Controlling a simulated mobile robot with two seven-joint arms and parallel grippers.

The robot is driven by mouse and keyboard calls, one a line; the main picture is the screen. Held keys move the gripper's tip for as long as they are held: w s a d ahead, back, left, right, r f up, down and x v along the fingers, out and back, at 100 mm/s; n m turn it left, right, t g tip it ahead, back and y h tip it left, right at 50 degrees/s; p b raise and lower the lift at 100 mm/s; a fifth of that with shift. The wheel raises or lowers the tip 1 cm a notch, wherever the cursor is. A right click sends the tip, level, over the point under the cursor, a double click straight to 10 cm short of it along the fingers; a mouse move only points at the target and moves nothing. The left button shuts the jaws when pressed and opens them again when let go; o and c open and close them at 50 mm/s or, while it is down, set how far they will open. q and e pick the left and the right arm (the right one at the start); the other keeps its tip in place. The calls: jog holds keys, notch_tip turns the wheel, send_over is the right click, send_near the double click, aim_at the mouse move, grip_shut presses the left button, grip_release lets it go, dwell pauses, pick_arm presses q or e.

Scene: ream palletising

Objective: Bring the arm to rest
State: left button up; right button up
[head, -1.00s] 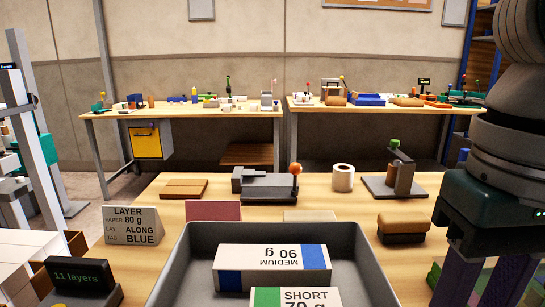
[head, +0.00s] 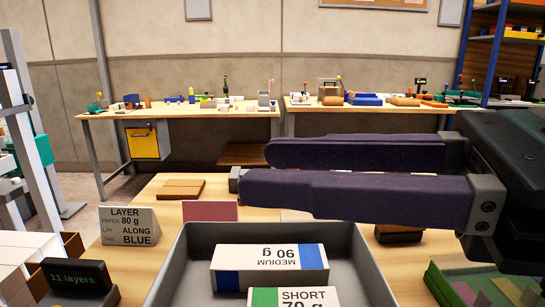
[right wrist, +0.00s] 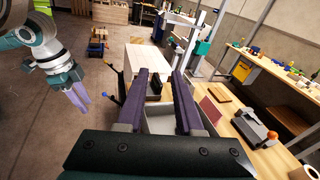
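My right gripper (head: 256,170) reaches in from the right in the head view, its purple fingers pointing left above the table, beyond the grey tray (head: 180,265). In the right wrist view its fingers (right wrist: 159,72) stand apart with nothing between them. My left gripper (right wrist: 80,97) hangs at the left of the right wrist view, fingers down, over the floor; its gap is too small to judge. In the tray lie a white ream with blue ends marked MEDIUM 90 g (head: 270,258) and a green-ended one marked SHORT 70 g (head: 305,297).
A LAYER card (head: 129,226) and an "11 layers" display (head: 76,278) stand left of the tray. A green-edged tray (head: 437,285) is at right. My fingers hide part of the tabletop.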

jog(key=w+d+f+m+t+h, duration=0.2)
jog(key=w+d+m+t+h, duration=0.25)
jog(key=d+m+h, duration=0.65)
jog(key=w+d+f+m+t+h, duration=0.2)
jog(key=d+m+t, duration=0.45)
jog(key=m, duration=1.15)
jog(key=s+d+f+m+g+h, duration=0.8)
jog(key=s+d+f+m+g, duration=0.4)
jog(key=s+d+f+m, duration=0.4)
jog(key=s+a+f+m+g+y, duration=0.1)
jog(key=s+a+m+y, duration=0.15)
jog(key=a, duration=0.65)
jog(key=s+a+f+m+y, duration=0.1)
jog(key=a+m+y, duration=0.15)
jog(key=a, duration=0.55)
notch_tip(320, 180, up, 48)
jog(key=p, duration=4.8)
jog(key=shift+a, duration=0.15)
jog(key=shift+r, duration=0.1)
